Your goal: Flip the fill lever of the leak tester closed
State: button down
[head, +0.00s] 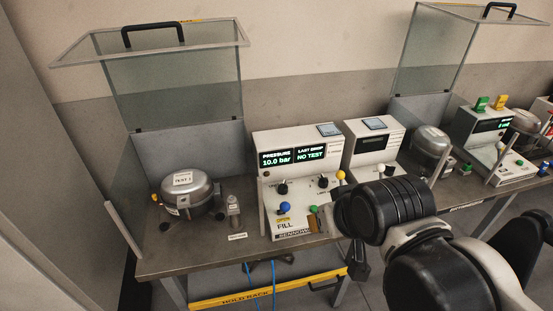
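The leak tester (296,163) is a white box with a sloped front on the bench. Its screen reads pressure 10.0 bar and "NO TEST". A blue ball knob (284,207) sits just above the "FILL" label on the lower panel and appears to be the fill lever's end. Whether the lever is open or closed I cannot tell. A green knob (313,210) is to its right, and a yellow ball (340,175) is at the upper right edge. My gripper (361,268) is right of the panel, mostly hidden behind my dark wrist; its fingers are unclear.
A compressor (187,194) labelled TEST 1 sits on the bench (165,262) at left, under a raised clear hood (172,88). A small grey fitting (233,212) stands between it and the tester. A second station (498,140) is at right. Blue hoses (274,284) hang below the bench.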

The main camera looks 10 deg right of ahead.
aim_at(285, 206)
jog(key=i+l, duration=0.1)
jog(key=l, duration=0.3)
jog(key=i+l+u, duration=0.1)
jog(key=l, duration=0.35)
jog(key=i+l, duration=0.1)
jog(key=l, duration=0.35)
